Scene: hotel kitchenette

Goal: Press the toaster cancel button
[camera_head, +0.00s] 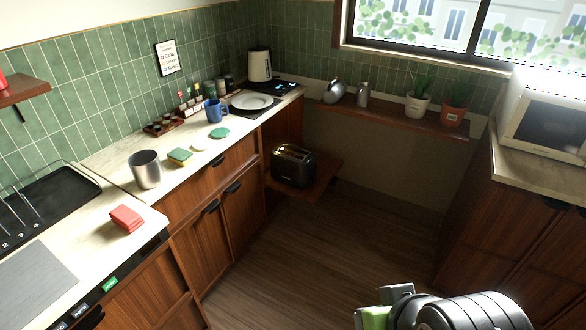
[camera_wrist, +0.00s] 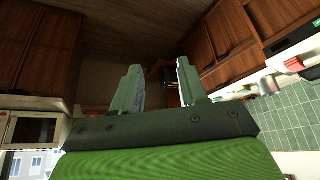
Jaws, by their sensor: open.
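The black toaster (camera_head: 293,165) stands on a low wooden shelf at the end of the left counter, in the middle of the head view. Its slots face up. Its cancel button is too small to make out. My gripper (camera_wrist: 158,68) is open and empty in the wrist view, its two fingers apart. In the head view my arm's end is at the bottom right, well apart from the toaster and on the near side of it. In the wrist view a small dark shape shows between the fingers; I cannot tell whether it is the toaster.
A microwave (camera_head: 545,118) sits on the right cabinet. Potted plants stand on the back ledge (camera_head: 395,119). The wooden floor (camera_head: 320,250) is clear.

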